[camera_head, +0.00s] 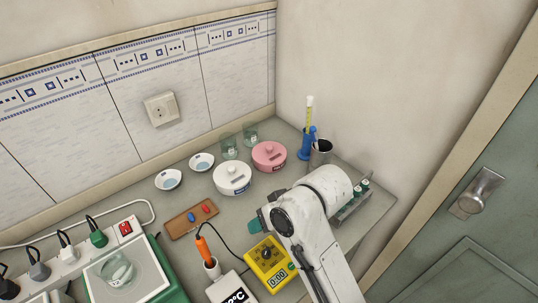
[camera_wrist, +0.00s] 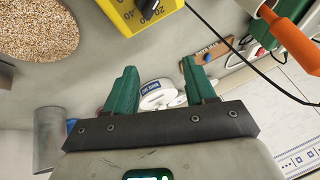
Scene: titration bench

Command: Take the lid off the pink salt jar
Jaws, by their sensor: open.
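The pink salt jar (camera_head: 269,158) stands on the bench near the wall corner, its pink lid (camera_head: 268,150) with a small knob on top. A white lidded jar (camera_head: 232,179) stands beside it, to the left and nearer; it also shows between my fingers in the wrist view (camera_wrist: 158,93). My gripper (camera_wrist: 158,68) is open and empty. In the head view only a green fingertip of it (camera_head: 256,224) shows past my arm, nearer than both jars and apart from them. In the wrist view the pink jar is mostly or wholly hidden behind the left finger.
Two glass beakers (camera_head: 229,147) stand behind the jars; two shallow dishes (camera_head: 168,180) are to the left. A yellow timer (camera_head: 267,263) and an orange-handled probe (camera_head: 204,250) are near my arm.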

